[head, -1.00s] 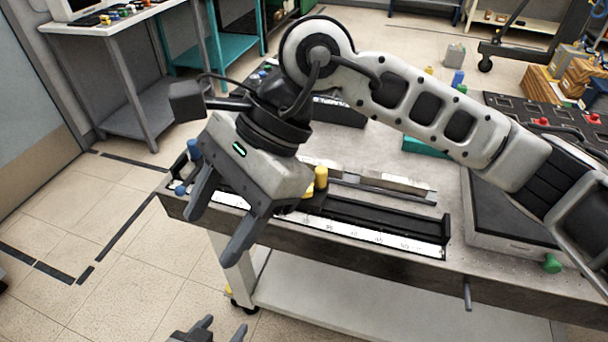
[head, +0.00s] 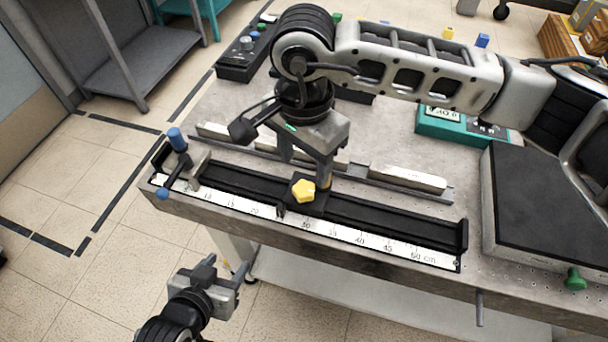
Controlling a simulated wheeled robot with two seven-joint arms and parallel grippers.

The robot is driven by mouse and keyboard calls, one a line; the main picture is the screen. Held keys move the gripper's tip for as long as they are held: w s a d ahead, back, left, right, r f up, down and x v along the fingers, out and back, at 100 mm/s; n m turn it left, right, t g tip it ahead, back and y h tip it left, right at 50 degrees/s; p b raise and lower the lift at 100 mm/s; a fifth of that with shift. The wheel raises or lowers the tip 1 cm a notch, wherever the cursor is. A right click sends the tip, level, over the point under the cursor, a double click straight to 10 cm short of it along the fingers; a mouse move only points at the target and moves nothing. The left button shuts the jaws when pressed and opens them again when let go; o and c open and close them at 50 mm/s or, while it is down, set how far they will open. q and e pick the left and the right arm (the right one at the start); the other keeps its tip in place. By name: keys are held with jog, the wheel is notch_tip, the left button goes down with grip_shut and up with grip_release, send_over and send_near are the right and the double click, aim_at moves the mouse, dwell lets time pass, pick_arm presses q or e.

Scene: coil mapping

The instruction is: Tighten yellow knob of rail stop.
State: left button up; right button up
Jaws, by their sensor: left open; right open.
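The yellow star-shaped knob (head: 303,190) sits on the black rail stop (head: 316,207), partway along the black rail (head: 385,222) with its white centimetre scale. My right gripper (head: 305,166) is open and points down right behind the knob. One finger is near the knob's right side, and the other is further back to the left. I cannot tell whether either touches the stop. My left gripper (head: 222,266) is open and empty, low in front of the bench edge and over the floor.
A blue-handled clamp (head: 176,140) stands at the rail's left end. Pale metal bars (head: 407,179) lie behind the rail.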

aim_at(304, 188)
notch_tip(304, 188, down, 6)
jog(key=shift+r+p, duration=0.25)
jog(key=shift+p, duration=0.15)
jog(key=shift+f, duration=0.45)
pick_arm(q)
jog(key=shift+w+a+r, duration=0.2)
jog(key=shift+w+r, duration=0.15)
jog(key=shift+w, duration=0.05)
pick_arm(e)
jog(key=c, duration=1)
jog(key=shift+w+f+m+b, duration=0.1)
jog(key=shift+f+m+b, duration=0.25)
jog(key=shift+b, duration=0.35)
jog(key=shift+m+b, duration=0.55)
jog(key=shift+b, duration=0.05)
jog(key=shift+r+m+b, duration=0.25)
jog(key=shift+m+b, duration=0.15)
jog(key=shift+m, duration=0.1)
pick_arm(q)
jog(key=shift+d+f, duration=0.4)
jog(key=shift+f, duration=0.2)
pick_arm(e)
jog(key=shift+r, duration=0.15)
